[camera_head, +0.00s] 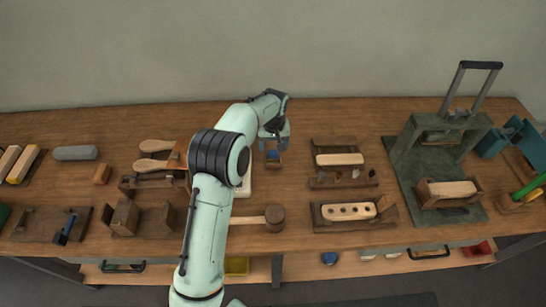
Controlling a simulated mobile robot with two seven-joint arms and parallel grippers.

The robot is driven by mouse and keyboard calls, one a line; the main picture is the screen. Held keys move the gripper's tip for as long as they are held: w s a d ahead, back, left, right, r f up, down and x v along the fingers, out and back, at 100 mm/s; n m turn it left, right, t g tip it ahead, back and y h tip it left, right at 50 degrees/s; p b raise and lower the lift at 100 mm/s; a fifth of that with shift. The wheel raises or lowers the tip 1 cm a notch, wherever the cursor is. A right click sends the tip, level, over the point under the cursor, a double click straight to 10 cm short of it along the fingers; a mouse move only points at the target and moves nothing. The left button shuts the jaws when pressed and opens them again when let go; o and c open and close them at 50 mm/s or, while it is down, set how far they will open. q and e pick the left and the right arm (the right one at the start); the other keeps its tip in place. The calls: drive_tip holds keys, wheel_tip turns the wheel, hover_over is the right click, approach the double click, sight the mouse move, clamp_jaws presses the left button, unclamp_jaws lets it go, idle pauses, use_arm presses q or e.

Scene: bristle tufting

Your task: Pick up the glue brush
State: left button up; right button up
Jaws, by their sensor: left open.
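My left gripper (275,140) points down over the back middle of the bench and is open. Just below and in front of it is a small wooden holder (273,163) with a blue piece (273,154) in it. The fingertips are close to the blue piece; I cannot tell if they touch it. I cannot tell for certain which thing is the glue brush. Another blue-and-black tool (67,230) leans on a dark wooden tray (35,226) at the front left. My right gripper is not in view.
To the right stand a brush block in a holder (339,159), a drilled block in a tray (349,211) and a green press (440,140). Paddle-shaped wooden pieces (155,146) lie left of my arm.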

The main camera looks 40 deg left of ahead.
sight(273, 152)
use_arm(q)
drive_tip(key=f, duration=0.4)
drive_tip(key=w+a+f, duration=0.1)
drive_tip(key=f, duration=0.1)
drive_tip(key=shift+f, duration=0.2)
drive_tip(key=shift+c, duration=0.3)
drive_tip(key=c, duration=1)
